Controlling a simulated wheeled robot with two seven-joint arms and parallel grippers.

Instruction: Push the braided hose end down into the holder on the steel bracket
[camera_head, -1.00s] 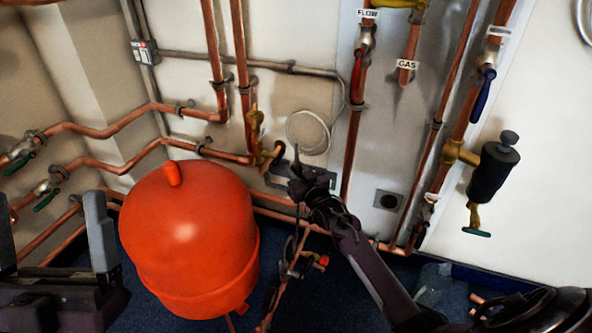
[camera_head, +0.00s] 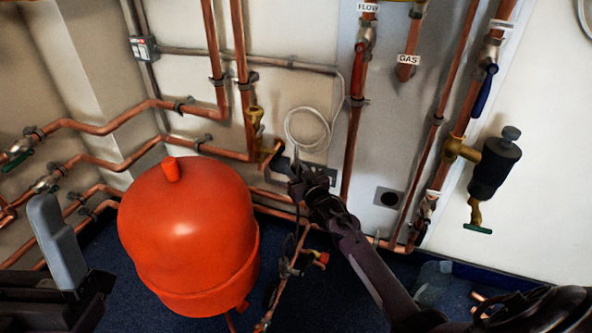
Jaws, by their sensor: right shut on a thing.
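My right gripper (camera_head: 298,172) is at the back wall, beside a grey steel bracket (camera_head: 318,172) below the coiled white cable. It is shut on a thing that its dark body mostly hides. A thin grey upright piece shows at its tips; I cannot tell whether this is the braided hose end or a finger. The holder is too small and covered to make out. My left gripper (camera_head: 55,240) is at the lower left, away from the bracket. One grey finger shows, with a clear gap to its left; the other finger is out of view.
A large red tank (camera_head: 190,235) stands left of my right arm. Copper pipes (camera_head: 247,110) run up and along the wall close to the gripper. A small copper assembly with a red tap (camera_head: 320,259) is below. A black-bodied valve (camera_head: 493,168) hangs at the right.

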